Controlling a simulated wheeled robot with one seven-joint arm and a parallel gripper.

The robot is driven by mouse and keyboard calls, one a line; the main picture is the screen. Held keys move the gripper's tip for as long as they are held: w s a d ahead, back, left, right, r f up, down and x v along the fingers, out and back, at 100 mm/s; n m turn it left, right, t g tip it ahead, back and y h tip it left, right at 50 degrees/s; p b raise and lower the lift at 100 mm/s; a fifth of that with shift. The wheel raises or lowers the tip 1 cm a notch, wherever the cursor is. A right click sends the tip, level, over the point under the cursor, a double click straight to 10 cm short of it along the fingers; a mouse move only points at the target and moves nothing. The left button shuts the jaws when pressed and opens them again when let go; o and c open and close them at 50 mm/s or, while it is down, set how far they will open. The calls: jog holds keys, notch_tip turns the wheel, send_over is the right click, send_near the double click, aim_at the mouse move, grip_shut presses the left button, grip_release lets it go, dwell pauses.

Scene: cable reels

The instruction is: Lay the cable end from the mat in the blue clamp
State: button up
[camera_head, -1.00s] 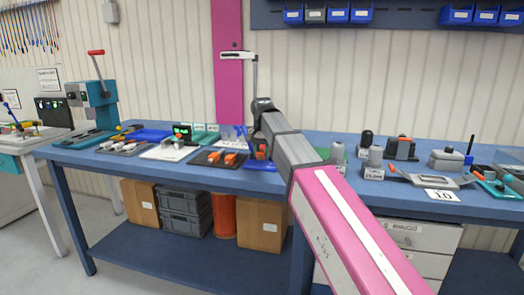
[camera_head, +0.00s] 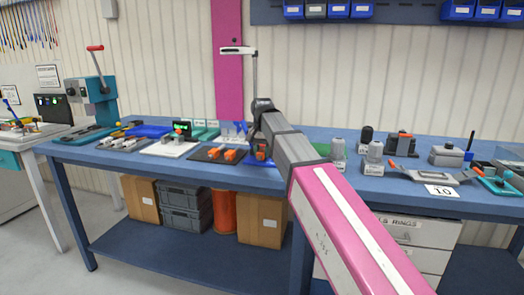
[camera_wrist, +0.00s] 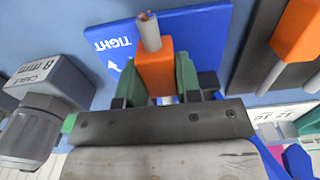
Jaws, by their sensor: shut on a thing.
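My gripper (camera_wrist: 155,82) is shut on an orange block with a grey cable through it, the cable end (camera_wrist: 154,65); a bare copper tip sticks out at its far end. The green fingers press on both sides of the block. In the head view the orange block (camera_head: 261,153) shows at the end of my arm. A blue plate marked TIGHT (camera_wrist: 112,45), which looks like the blue clamp's base, lies beneath the held end. The clamp's jaws are mostly hidden behind my gripper, and I cannot tell whether the cable touches them.
The black mat (camera_head: 198,157) with other orange cable ends (camera_head: 230,155) lies just left of my gripper. Grey cylinders (camera_head: 338,149) stand to the right in the head view. A white board (camera_head: 160,150) lies further left.

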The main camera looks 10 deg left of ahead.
aim_at(262, 150)
jog(key=shift+f, duration=0.2)
jog(key=o, duration=1.1)
notch_tip(262, 150, up, 11)
jog(key=shift+f, duration=0.1)
